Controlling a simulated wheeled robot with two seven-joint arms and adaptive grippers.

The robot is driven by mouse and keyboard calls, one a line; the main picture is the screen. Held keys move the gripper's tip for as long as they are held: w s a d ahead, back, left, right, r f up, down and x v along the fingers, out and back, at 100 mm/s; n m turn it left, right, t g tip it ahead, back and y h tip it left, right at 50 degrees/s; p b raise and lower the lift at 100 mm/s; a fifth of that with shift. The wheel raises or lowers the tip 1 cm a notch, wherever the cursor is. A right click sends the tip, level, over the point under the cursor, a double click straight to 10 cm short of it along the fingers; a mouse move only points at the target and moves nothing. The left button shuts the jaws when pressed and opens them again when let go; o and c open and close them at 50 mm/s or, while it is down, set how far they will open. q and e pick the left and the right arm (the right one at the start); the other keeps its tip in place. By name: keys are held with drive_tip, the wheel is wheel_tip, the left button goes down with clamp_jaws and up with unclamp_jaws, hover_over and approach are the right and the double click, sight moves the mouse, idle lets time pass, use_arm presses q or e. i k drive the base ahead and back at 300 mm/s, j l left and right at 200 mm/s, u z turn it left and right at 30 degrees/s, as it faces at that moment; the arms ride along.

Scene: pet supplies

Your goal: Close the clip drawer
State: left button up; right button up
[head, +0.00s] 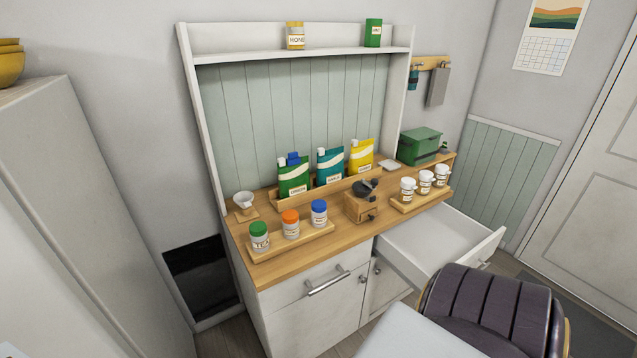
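A white drawer (418,238) stands pulled out from the right part of the white cabinet (318,315), below the wooden counter. The part of its inside that shows looks empty. A metal handle (485,265) sits on its front, which faces the lower right. A dark padded chair-like back (490,305) hides part of the drawer's lower front. I cannot tell whether the two touch. Neither my left nor my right gripper is in view.
A door (590,190) is at the right. A tall pale cabinet (80,200) stands at the left.

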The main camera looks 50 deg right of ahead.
sight(417, 248)
drive_tip(key=z, duration=2.9)
